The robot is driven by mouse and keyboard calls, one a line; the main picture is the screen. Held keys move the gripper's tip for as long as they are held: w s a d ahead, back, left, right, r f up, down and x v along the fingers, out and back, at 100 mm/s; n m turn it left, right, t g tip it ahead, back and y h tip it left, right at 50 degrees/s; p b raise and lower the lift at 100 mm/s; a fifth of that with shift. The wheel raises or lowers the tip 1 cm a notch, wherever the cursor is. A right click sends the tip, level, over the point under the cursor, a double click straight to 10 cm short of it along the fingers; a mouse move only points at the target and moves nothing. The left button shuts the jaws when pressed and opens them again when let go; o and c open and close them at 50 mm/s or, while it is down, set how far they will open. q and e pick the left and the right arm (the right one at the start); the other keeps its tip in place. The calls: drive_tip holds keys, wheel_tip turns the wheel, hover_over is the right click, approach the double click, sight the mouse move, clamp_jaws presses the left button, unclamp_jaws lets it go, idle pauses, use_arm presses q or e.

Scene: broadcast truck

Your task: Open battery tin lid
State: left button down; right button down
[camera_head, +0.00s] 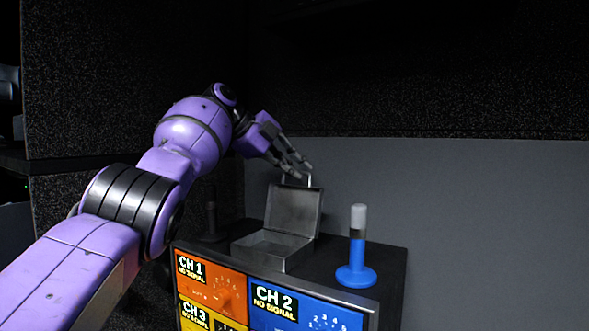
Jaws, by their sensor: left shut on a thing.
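The battery tin (268,246) is a grey metal box on top of the monitor unit. Its lid (293,209) stands raised at the back, nearly upright, and the box is open. The inside that I can see looks empty. My left gripper (300,169) reaches over from the left and is just above and behind the lid's top edge. Its fingers are shut on the lid near its top right corner, though the contact is small and partly hidden. My right gripper is not in view.
A blue post with a pale top and round base (357,252) stands right of the tin. A dark post (211,218) stands left of it. The monitor unit (385,262) has coloured channel screens in front. A grey wall (480,210) is close behind.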

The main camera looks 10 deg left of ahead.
use_arm(q)
drive_tip(key=shift+r, duration=0.85)
drive_tip(key=c, duration=1.9)
unclamp_jaws()
drive_tip(key=shift+w+f, duration=0.1)
drive_tip(key=shift+f, duration=0.4)
drive_tip(key=v, duration=1.2)
